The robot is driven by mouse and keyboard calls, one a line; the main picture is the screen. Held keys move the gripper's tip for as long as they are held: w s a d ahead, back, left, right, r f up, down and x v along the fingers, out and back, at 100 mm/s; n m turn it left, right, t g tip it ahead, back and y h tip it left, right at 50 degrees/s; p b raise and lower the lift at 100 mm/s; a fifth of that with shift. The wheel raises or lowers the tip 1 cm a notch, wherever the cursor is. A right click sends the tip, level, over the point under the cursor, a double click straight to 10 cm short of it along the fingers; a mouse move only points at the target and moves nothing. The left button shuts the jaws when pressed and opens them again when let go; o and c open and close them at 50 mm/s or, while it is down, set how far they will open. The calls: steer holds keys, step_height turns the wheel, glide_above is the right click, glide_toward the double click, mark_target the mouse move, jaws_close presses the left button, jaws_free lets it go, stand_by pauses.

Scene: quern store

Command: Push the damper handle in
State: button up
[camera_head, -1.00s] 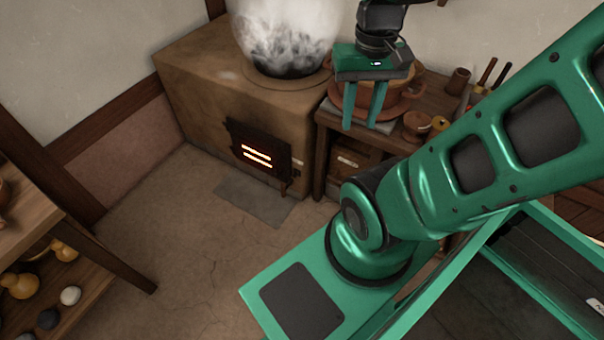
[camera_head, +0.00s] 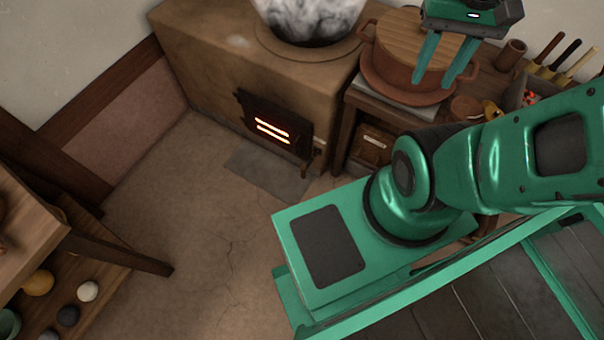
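The clay stove (camera_head: 215,70) stands against the back wall with a dark iron fire door (camera_head: 272,122) showing two glowing slots. A small dark fitting (camera_head: 318,151) sits on the stove front right of the door, and a thin brown handle-like piece (camera_head: 307,169) hangs below it. I cannot tell whether either is the damper handle. My gripper (camera_head: 433,83) points down at the upper right, its two green fingers apart with nothing held between them. It is in front of the lidded pot in the picture, well up and right of the stove door; whether it touches the pot is unclear.
A wooden side table right of the stove holds a terracotta pot with a wooden lid (camera_head: 408,38), a cup (camera_head: 510,54) and several handled tools (camera_head: 566,56). A shelf (camera_head: 35,235) with round items stands at left. The floor (camera_head: 190,215) between is clear.

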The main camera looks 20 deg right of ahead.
steer(key=w+a+f+n+t, duration=0.1)
steer(key=w+a+n, duration=0.15)
steer(key=w, duration=0.35)
steer(key=w+a+n+t, duration=0.1)
steer(key=w+a, duration=0.3)
steer(key=w, duration=0.3)
steer(key=w+a+f+n+t, duration=0.1)
steer(key=w+a+n+t, duration=0.15)
steer(key=w, duration=0.35)
steer(key=w+a+f+m+g, duration=0.15)
steer(key=w+a+f, duration=0.25)
steer(key=w+f, duration=0.65)
steer(key=m+g, duration=0.2)
steer(key=g, duration=0.1)
glide_toward(303, 174)
steer(key=shift+w+d+f, duration=0.25)
steer(key=shift+w+f, duration=0.05)
steer(key=shift+w, duration=0.2)
steer(key=shift+s+f, duration=0.15)
steer(key=shift+f, duration=0.2)
step_height(303, 174, down, 10)
steer(key=shift+f, duration=0.25)
